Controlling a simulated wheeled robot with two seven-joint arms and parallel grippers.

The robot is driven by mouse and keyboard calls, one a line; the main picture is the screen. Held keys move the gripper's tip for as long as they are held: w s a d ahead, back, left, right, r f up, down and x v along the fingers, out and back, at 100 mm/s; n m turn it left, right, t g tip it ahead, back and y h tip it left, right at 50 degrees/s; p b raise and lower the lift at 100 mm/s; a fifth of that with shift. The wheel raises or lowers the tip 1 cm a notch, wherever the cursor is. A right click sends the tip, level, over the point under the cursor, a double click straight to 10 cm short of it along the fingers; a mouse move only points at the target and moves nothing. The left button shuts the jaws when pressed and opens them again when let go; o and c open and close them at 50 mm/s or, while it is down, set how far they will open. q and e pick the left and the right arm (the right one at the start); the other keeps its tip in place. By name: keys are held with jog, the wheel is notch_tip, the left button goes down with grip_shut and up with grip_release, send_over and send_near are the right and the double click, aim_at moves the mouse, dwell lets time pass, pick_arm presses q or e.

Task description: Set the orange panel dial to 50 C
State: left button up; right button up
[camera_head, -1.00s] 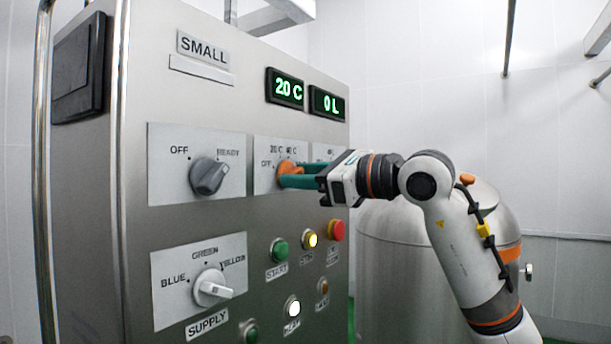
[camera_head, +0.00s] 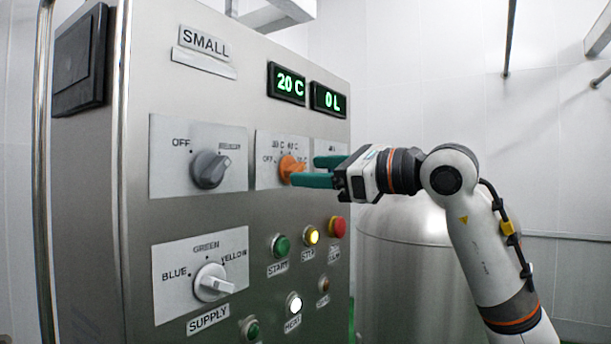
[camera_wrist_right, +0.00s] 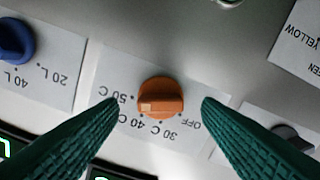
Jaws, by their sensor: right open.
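The orange dial (camera_head: 291,168) is on the upper middle of the steel panel. It also shows in the right wrist view (camera_wrist_right: 160,100), upside down, with its pale pointer mark at the left end, toward the 50 C label (camera_wrist_right: 125,98). My right gripper (camera_head: 304,171) is open in front of the dial. Its teal fingers are spread, and in the wrist view one is on each side of the dial with gaps between. The green display (camera_head: 287,86) reads 20 C. My left gripper is not in view.
A grey OFF/READY knob (camera_head: 210,170) is left of the orange dial and a blue litre dial (camera_wrist_right: 14,40) is beside it. The white supply knob (camera_head: 212,283) and lit buttons (camera_head: 311,236) are below. A steel tank (camera_head: 400,270) stands behind my right arm.

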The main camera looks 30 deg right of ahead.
jog(key=b+v, duration=0.2)
jog(key=v, duration=0.7)
jog(key=shift+s, duration=0.1)
